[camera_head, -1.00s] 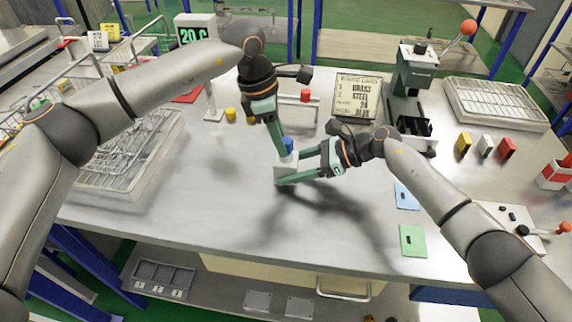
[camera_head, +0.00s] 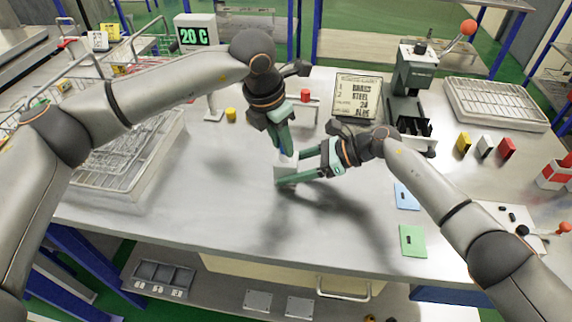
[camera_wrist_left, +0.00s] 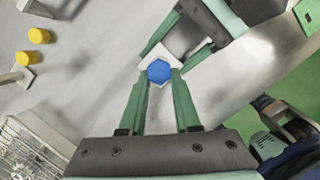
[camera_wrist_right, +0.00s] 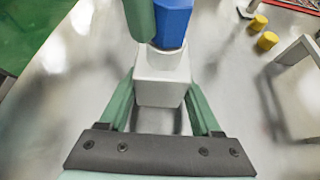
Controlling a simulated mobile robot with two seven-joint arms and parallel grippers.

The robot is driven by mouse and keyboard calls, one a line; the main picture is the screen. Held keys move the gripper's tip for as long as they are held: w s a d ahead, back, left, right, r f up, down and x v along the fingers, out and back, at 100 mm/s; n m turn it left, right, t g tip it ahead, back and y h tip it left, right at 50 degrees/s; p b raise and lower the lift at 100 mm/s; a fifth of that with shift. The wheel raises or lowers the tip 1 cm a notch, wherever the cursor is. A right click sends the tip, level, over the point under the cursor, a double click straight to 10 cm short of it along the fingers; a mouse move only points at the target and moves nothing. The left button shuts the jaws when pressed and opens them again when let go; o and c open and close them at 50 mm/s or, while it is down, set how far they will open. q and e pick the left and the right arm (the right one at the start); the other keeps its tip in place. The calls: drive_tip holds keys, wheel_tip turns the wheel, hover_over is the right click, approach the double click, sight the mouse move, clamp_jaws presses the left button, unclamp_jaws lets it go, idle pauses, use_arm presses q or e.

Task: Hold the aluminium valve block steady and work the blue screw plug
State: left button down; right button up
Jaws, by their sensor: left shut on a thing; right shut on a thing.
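The pale aluminium valve block (camera_head: 285,171) stands over the middle of the table. My right gripper (camera_head: 293,169) is shut on it from the right; in the right wrist view a green finger lies along each side of the block (camera_wrist_right: 163,82). The blue screw plug (camera_wrist_left: 159,71) sits upright on top of the block, and shows as a six-sided head in the left wrist view. My left gripper (camera_wrist_left: 160,80) comes from above and is shut on the plug, one finger on each side. In the head view the left fingers hide most of the plug.
A wire rack in a tray (camera_head: 150,165) stands at the left. A sign (camera_head: 357,97) and a lever press (camera_head: 412,75) stand behind. Blue and green plates (camera_head: 413,241) lie at the right. The table in front of the block is clear.

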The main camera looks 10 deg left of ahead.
use_arm(q)
drive_tip(key=n, duration=0.2)
drive_tip(key=n+y, duration=0.1)
drive_tip(key=n, duration=0.3)
drive_tip(key=shift+s+d+n+t+y, duration=0.15)
drive_tip(key=shift+d+n+t+y, duration=0.15)
drive_tip(key=shift+d+n+t, duration=0.1)
drive_tip(key=shift+n, duration=0.6)
drive_tip(key=shift+d+n+y, duration=0.2)
drive_tip(key=shift+n+y, duration=0.3)
drive_tip(key=shift+n, duration=0.7)
drive_tip(key=n, duration=0.3)
drive_tip(key=shift+d+y, duration=0.15)
drive_tip(key=shift+y, duration=0.15)
